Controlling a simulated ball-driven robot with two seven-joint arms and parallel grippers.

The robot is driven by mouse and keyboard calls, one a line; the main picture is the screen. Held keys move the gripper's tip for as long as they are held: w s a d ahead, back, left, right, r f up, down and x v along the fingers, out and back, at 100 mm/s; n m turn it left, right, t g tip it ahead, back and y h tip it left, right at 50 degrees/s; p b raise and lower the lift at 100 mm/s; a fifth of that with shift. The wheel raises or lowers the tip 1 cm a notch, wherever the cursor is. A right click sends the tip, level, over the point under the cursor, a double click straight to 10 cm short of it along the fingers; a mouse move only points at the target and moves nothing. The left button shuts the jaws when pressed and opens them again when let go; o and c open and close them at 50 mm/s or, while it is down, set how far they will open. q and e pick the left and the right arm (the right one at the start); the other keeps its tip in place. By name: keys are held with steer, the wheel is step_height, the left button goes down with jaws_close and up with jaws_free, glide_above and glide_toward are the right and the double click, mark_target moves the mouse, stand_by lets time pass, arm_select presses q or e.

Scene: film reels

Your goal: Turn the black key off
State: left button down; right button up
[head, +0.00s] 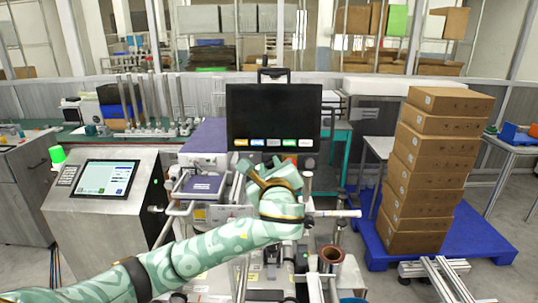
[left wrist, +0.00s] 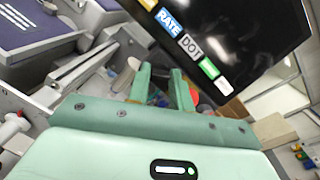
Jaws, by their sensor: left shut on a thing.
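My left gripper (head: 262,172) is just below the black monitor (head: 273,112), at the row of controls under its screen. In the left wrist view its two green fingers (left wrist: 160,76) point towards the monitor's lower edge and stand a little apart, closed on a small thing. The black key itself is hidden by the fingers, so I cannot make out its angle. The monitor's coloured labels (head: 258,142), RATE and DOT among them, run along the screen's bottom edge. My right gripper is not in view.
A grey console with a lit screen (head: 104,178) and a green lamp (head: 57,154) stands at left. Stacked cardboard boxes (head: 430,170) stand on a blue pallet (head: 475,235) at right. Machine parts and metal rods crowd the space under the monitor.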

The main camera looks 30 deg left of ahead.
arm_select(q)
steer(key=n+p, duration=0.2)
steer(key=n, duration=0.1)
steer(key=shift+d+r+g+p, duration=0.1)
steer(key=shift+g+p, duration=0.2)
steer(key=n+p, duration=0.3)
steer(key=n, duration=0.1)
steer(key=shift+g, duration=0.4)
steer(key=n+g+p, duration=0.1)
steer(key=n+p, duration=0.2)
steer(key=n, duration=0.2)
steer(key=shift+n, duration=0.3)
steer(key=c, duration=1.5)
jaws_free()
